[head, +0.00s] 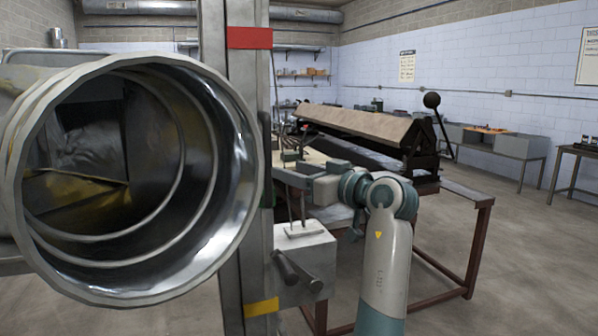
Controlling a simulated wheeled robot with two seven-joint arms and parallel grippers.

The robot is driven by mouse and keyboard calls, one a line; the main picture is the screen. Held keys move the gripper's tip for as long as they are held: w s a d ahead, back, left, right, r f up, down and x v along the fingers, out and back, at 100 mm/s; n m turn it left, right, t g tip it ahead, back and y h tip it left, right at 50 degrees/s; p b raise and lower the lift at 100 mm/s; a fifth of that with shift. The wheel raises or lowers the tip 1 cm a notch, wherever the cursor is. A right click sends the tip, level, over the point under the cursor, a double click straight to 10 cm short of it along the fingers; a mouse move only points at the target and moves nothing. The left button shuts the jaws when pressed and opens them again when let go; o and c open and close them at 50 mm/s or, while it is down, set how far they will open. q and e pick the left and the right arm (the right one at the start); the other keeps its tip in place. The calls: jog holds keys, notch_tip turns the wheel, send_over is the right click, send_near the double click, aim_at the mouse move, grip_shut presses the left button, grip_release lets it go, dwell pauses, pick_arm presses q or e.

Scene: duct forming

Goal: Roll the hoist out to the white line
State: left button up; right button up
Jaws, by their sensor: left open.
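The hoist's grey upright mast (248,165) stands close in front of me, with a red band high up and a yellow band low down. A large round metal duct (237,240) is at the mast's left, its open end facing me. A light grey box with two dark handles (306,262) sits at the mast's right side. My left gripper (284,177) is open beside the mast's right edge, above the box. I cannot tell whether it touches anything. My right gripper is not in view. The hoist's base and the white line are not in view.
A brown-legged workbench (470,245) with a long folding machine (365,128) stands behind my arm. Grey side tables (500,145) line the far wall. Bare concrete floor (535,270) is open at the right. The duct hides much of the left side.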

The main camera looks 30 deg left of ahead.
aim_at(270, 164)
pick_arm(q)
jog(key=p+x, duration=0.1)
jog(key=x, duration=0.4)
jog(key=shift+r+p, duration=0.15)
jog(key=shift+p, duration=0.15)
jog(key=x, duration=0.3)
jog(key=shift+a+f+b, duration=0.2)
jog(key=shift+f+b, duration=0.05)
jog(key=shift+b, duration=0.05)
jog(key=shift+w+a, duration=0.25)
jog(key=shift+a, duration=0.4)
grip_shut()
